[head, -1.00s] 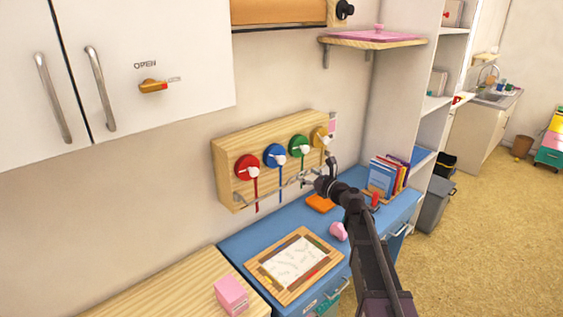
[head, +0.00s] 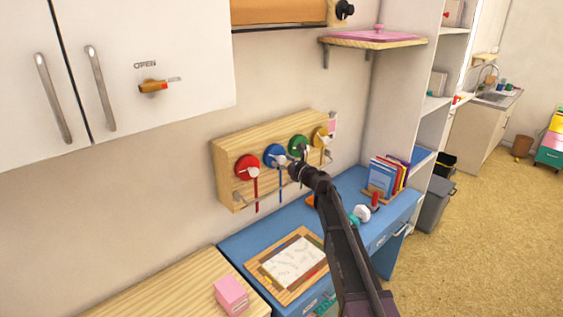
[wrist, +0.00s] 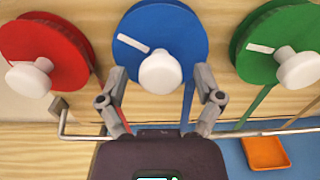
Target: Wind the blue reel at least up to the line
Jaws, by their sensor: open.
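The blue reel (head: 275,155) is mounted on a wooden wall board (head: 232,178), between the red reel and the green reel. In the wrist view the blue reel (wrist: 184,22) is at top centre, with a white knob (wrist: 160,72) and a white bar mark to its upper left. A blue strap (head: 280,187) hangs below it. My gripper (wrist: 160,88) is open, its two fingers on either side below the knob; I cannot tell whether they touch it. In the head view my gripper (head: 296,168) is by the board and partly hides the green reel's lower part.
The red reel (wrist: 45,45) and green reel (wrist: 283,40) flank the blue one closely. A metal rail (wrist: 75,133) runs below the reels. An orange tray (wrist: 266,153) lies on the blue desk (head: 236,243) beneath. Books (head: 382,178) stand to the right.

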